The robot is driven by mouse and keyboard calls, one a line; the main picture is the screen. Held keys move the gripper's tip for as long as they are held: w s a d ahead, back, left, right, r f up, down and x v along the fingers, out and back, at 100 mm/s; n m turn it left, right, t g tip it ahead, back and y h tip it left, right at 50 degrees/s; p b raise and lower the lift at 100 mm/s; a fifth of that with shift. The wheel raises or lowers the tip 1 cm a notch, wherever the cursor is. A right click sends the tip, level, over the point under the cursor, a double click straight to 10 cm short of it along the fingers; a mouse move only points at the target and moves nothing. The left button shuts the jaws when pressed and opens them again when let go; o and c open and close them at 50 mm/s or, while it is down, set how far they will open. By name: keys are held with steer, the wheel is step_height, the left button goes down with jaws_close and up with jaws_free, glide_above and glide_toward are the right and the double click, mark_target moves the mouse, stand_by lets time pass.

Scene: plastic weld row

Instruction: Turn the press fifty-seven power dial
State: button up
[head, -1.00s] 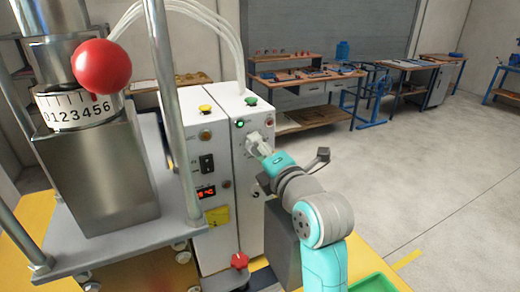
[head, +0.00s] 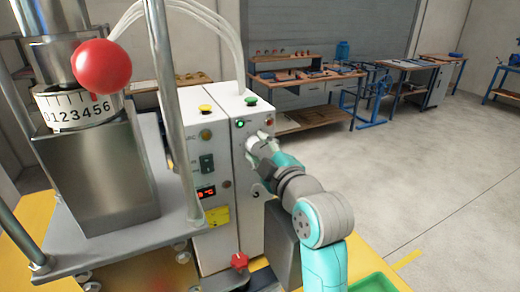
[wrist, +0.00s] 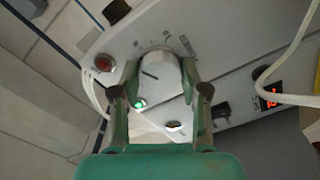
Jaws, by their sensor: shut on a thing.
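The power dial (wrist: 158,76) is a round pale knob with a dark pointer line, on the light panel of the press control box (head: 247,190). In the wrist view my gripper (wrist: 159,84) has one finger on each side of the dial and is shut on it. In the head view my gripper (head: 258,143) is at the upper right part of the box front and covers most of the dial. Scale marks show beside the dial in the wrist view; I cannot read its setting.
A green lamp (head: 240,124) and a red lamp (wrist: 104,62) sit close to the dial. A red display (head: 206,192) and a red knob (head: 239,261) are to the left and below. A metal post (head: 172,110) stands left of the box. Open floor lies to the right.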

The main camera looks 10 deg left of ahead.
steer(key=shift+m, duration=0.6)
steer(key=shift+f, duration=0.1)
steer(key=o, duration=1.1)
steer(key=v, duration=1.2)
steer(key=shift+d, duration=0.1)
